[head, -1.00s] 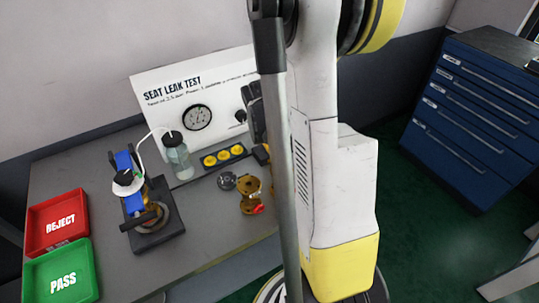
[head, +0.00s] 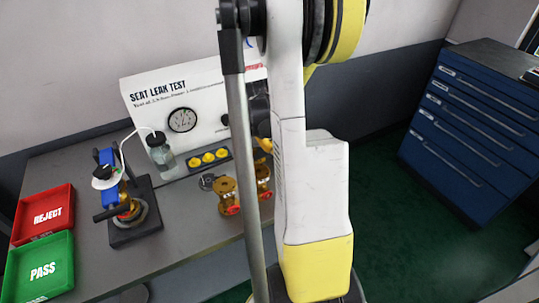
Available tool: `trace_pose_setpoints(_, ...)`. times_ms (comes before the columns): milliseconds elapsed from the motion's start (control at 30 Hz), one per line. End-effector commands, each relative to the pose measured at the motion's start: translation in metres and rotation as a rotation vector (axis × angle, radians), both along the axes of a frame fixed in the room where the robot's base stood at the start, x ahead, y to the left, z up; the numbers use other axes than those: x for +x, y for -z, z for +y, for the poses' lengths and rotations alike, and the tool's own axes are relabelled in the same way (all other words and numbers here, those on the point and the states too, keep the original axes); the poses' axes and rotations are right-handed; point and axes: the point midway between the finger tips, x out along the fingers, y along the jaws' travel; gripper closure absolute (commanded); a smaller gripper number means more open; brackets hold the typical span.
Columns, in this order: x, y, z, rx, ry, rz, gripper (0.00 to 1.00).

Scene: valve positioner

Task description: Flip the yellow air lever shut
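I cannot make out the yellow air lever for sure. A small yellow piece (head: 264,144) shows beside my arm, at the right end of the seat leak test panel (head: 150,88); it may be the lever, but most of that spot is hidden behind my arm. A dark part (head: 260,112) just above it, against the panel's right side, looks like part of my gripper. Its fingertips are hidden, so I cannot tell whether it is open or touching anything.
The bench (head: 190,225) holds a blue-clamped fixture (head: 108,180), a bottle (head: 161,155), a strip with yellow caps (head: 208,159), and brass valve bodies (head: 228,196). Red reject (head: 45,236) and green pass (head: 42,290) trays are at left. A blue drawer cabinet (head: 470,135) stands right.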

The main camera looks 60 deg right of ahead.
Motion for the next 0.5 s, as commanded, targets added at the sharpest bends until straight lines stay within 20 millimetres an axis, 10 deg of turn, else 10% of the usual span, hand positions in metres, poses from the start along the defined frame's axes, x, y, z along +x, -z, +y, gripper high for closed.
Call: trace_pose_setpoints(500,0.011,0.0,-0.026,-0.001,0.012,-0.001,1.0)
